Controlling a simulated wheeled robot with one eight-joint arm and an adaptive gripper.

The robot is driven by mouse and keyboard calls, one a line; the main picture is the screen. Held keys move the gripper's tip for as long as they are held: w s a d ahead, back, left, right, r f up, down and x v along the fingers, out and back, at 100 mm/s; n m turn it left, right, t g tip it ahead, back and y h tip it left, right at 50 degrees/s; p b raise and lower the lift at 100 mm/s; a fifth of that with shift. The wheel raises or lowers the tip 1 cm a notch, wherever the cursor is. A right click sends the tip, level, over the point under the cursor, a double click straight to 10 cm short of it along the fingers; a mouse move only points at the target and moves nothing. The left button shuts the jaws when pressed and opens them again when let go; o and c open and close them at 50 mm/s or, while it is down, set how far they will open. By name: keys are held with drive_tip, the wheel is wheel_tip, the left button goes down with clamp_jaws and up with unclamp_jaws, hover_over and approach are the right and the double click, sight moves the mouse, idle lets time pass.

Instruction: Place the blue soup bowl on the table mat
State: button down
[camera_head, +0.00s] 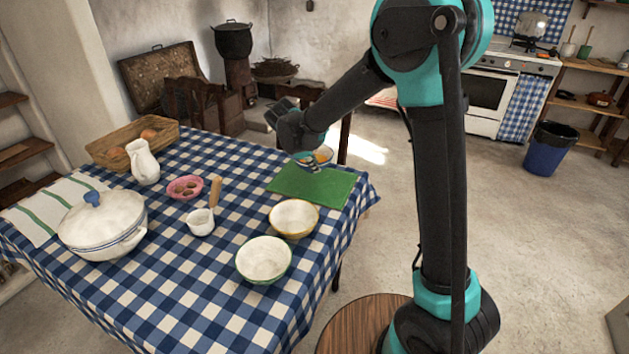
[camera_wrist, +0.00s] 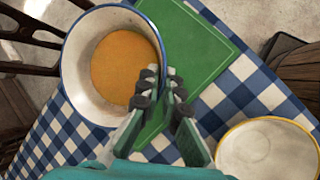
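The blue soup bowl (camera_wrist: 72,72) is white with a blue rim and holds orange soup. It also shows small and partly hidden under my gripper in the head view (camera_head: 313,165). My gripper (camera_wrist: 162,76) is shut on the bowl's rim, one finger inside the wall and one outside. The bowl looks raised, at the far edge of the green table mat (camera_head: 311,187). The mat lies flat and bare near the table's right corner; in the wrist view it (camera_wrist: 203,50) shows beside and behind the fingers.
A yellow-rimmed bowl (camera_head: 294,217) and a green-rimmed bowl (camera_head: 264,259) stand in front of the mat. A white saucepan (camera_head: 201,222), a pink dish (camera_head: 185,188), a lidded tureen (camera_head: 102,226) and a jug (camera_head: 143,162) stand further left. A chair (camera_wrist: 30,28) is by the table edge.

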drive_tip(key=shift+f, duration=3)
drive_tip(key=c, duration=1.7)
unclamp_jaws()
